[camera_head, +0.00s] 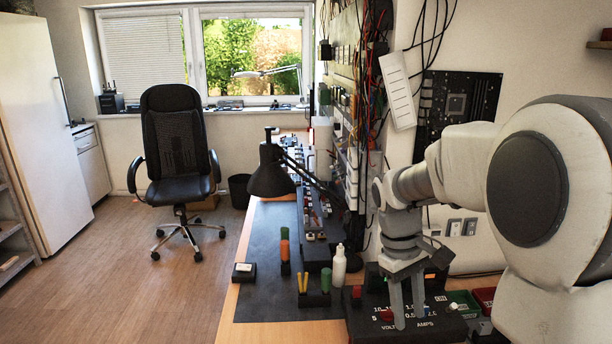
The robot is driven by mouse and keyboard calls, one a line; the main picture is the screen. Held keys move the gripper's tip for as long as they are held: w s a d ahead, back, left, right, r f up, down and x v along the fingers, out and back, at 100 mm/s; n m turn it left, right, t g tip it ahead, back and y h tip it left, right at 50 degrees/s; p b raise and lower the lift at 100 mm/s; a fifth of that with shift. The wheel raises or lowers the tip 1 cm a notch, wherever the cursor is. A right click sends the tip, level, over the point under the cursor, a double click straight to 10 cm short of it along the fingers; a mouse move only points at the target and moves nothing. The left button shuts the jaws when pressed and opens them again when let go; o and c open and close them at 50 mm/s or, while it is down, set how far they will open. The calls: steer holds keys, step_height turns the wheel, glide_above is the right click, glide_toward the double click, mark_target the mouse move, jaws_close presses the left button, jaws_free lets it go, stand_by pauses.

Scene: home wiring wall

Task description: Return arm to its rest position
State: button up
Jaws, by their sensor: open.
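My white and grey arm reaches in from the right side of the view. My gripper (408,318) points down with its two grey fingers apart and nothing visible between them. It is over or just in front of a dark box (378,303) lettered "VOLTS" and "AMPS", at the near right of the workbench (229,301). I cannot tell whether the fingertips touch the box.
A white bottle (339,266), a green cylinder (326,281) and a black desk lamp (270,174) stand left of my gripper. Cables (377,100) hang on the wall. A black office chair (178,150) stands on the open floor (120,275) at left.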

steer(key=s+a+r+m+t+y+p, duration=0.1)
steer(key=s+a+r+m+t, duration=0.1)
steer(key=s+r, duration=0.3)
steer(key=s+a+r+m+t+y+p, duration=0.1)
steer(key=s+r+t, duration=0.4)
steer(key=s, duration=0.6)
steer(key=shift+a+r+m+p, duration=0.5)
steer(key=shift+a+m, duration=0.5)
steer(key=shift+a, duration=0.25)
steer(key=shift+d, duration=0.15)
